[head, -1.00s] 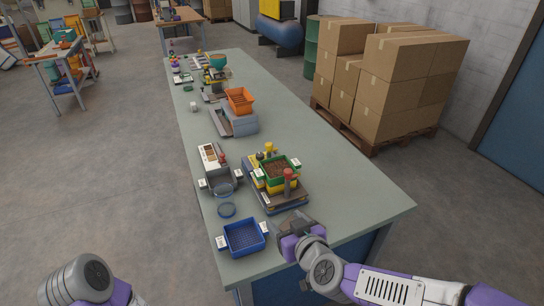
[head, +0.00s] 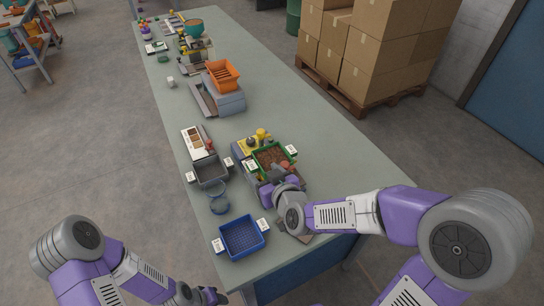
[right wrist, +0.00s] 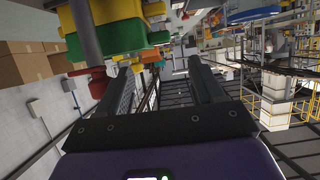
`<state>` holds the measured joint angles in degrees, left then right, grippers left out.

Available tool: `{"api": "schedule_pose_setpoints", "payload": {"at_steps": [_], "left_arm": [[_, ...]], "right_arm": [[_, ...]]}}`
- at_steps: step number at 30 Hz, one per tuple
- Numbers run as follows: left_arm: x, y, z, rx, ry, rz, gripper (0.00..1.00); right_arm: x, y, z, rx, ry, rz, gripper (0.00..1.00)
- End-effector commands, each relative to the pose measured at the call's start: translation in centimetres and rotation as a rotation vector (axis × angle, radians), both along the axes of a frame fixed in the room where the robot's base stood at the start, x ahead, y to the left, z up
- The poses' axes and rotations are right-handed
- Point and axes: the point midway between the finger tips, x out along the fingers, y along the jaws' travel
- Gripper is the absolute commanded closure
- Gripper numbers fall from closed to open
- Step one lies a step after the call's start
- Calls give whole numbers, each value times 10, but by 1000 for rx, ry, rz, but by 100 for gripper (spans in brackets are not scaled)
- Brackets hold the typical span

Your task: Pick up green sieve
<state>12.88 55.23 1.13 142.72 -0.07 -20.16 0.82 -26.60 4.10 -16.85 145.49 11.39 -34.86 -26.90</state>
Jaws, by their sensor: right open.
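The green sieve (head: 259,170) holds brown material and sits on a yellow-and-dark stand near the table's right front, with a white tag at each side. My right gripper (head: 286,187) is at the near edge of that stand, partly hiding it. In the right wrist view the two fingers of my right gripper (right wrist: 160,78) are apart with nothing between them. Green and yellow parts (right wrist: 122,30) show above and left of the fingers there. My left gripper (head: 212,297) is low at the bottom edge, off the table; its jaws are too small to judge.
A blue sieve tray (head: 242,238) stands at the table's near corner. A grey tray (head: 211,172) and a round ring (head: 219,205) are left of the stand. An orange basket (head: 222,75) stands farther back. The table's right side (head: 345,160) is clear.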

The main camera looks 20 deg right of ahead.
Motion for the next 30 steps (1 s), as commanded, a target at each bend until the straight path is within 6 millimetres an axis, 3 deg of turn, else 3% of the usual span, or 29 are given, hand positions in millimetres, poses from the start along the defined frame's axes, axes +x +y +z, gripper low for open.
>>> {"api": "schedule_pose_setpoints", "payload": {"at_steps": [13, 23, 30], "left_arm": [[0, 0, 7, 0, 0, 0, 57], [0, 0, -3, 0, 0, 0, 57], [0, 0, -2, 0, 0, 0, 57]], "right_arm": [[26, 5, -14, 1, 1, 1, 33], [69, 14, -32, 2, 1, 2, 33], [73, 15, -33, 3, 2, 2, 33]]}}
